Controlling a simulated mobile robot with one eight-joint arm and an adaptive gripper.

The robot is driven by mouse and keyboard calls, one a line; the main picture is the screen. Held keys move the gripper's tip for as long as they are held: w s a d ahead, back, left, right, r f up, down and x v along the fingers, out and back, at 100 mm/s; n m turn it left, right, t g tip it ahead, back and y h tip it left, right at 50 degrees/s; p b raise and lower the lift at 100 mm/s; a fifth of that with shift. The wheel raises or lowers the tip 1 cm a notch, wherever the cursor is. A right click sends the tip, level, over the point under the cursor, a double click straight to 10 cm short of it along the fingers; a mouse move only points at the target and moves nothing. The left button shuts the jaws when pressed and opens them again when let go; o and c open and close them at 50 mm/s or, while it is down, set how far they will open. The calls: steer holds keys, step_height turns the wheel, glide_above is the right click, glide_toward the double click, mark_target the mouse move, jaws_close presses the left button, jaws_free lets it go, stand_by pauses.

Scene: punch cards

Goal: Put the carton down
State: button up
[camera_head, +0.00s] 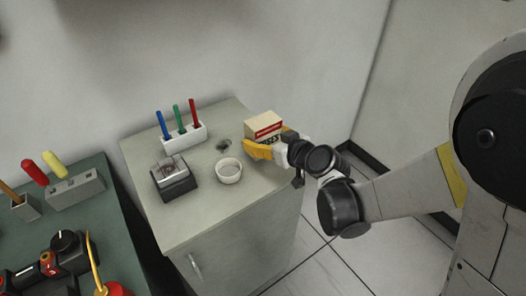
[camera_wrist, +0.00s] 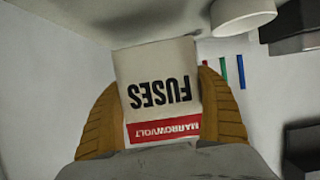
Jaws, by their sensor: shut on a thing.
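The carton (camera_head: 263,125) is a small cream box with a red band, near the back right of the grey cabinet top. In the wrist view the carton (camera_wrist: 158,75) shows the word FUSES upside down and a red label. My gripper (camera_head: 257,150) has yellow fingers and is shut on the carton. In the wrist view one finger is on each side of it. I cannot tell whether the carton's underside touches the cabinet top; the fingers hide its lower part.
On the cabinet top (camera_head: 222,217) stand a white round cup (camera_head: 228,172), a dark box with a clear cover (camera_head: 173,178) and a white holder (camera_head: 184,139) with blue, green and red pens. A small dark item (camera_head: 223,145) lies left of my fingers. A green table (camera_head: 72,213) stands at left.

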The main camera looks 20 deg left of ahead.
steer(key=shift+f+b, duration=1.05)
steer(key=shift+f, duration=0.95)
steer(key=shift+f, duration=0.15)
steer(key=o, duration=1.2)
steer(key=shift+o, duration=0.2)
steer(key=shift+s+d+r, duration=0.2)
steer(key=shift+r, duration=0.15)
steer(key=p+v, duration=0.3)
steer(key=v, duration=0.8)
steer(key=shift+s+d, duration=0.1)
steer(key=shift+s, duration=0.05)
steer(key=s+d+r+m+h, duration=0.2)
steer(key=s+d+m+h, duration=0.1)
steer(key=d, duration=0.5)
steer(key=s+d+r+m+g+h, duration=0.1)
steer(key=s+d+r+m+h, duration=0.1)
steer(key=d, duration=0.7)
steer(key=s+d+r+m+h, duration=0.2)
steer(key=s+d+m+h, duration=0.3)
steer(key=s+d, duration=0.3)
steer(key=shift+d+r+g, duration=0.15)
steer(key=shift+d+g, duration=0.25)
steer(key=shift+d, duration=0.1)
